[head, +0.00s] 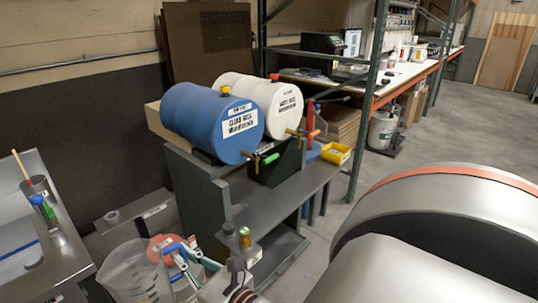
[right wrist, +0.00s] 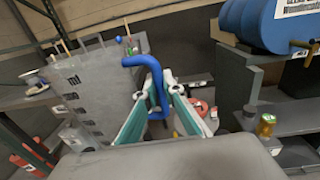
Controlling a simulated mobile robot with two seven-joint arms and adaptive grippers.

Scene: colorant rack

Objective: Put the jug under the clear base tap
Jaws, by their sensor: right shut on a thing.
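The translucent grey jug (head: 130,273) is at the lower left in the head view, and its graduated side (right wrist: 95,90) fills the left of the right wrist view. My right gripper (head: 182,257) has its teal fingers closed around the jug's blue handle (right wrist: 150,65). The fingers (right wrist: 158,98) sit on both sides of the handle. I cannot tell whether the jug touches a surface. The blue drum (head: 190,115), labelled clear base, lies on the rack. Its tap with a green handle (head: 270,158) points out over the grey shelf (head: 275,205). My left gripper is not in view.
A white drum (head: 250,88) with an orange-handled tap lies beside the blue one. A yellow bin (head: 336,153) is at the rack's right end. A metal bench (head: 50,270) is at left. A red lid-like disc (right wrist: 197,107) is near the fingers.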

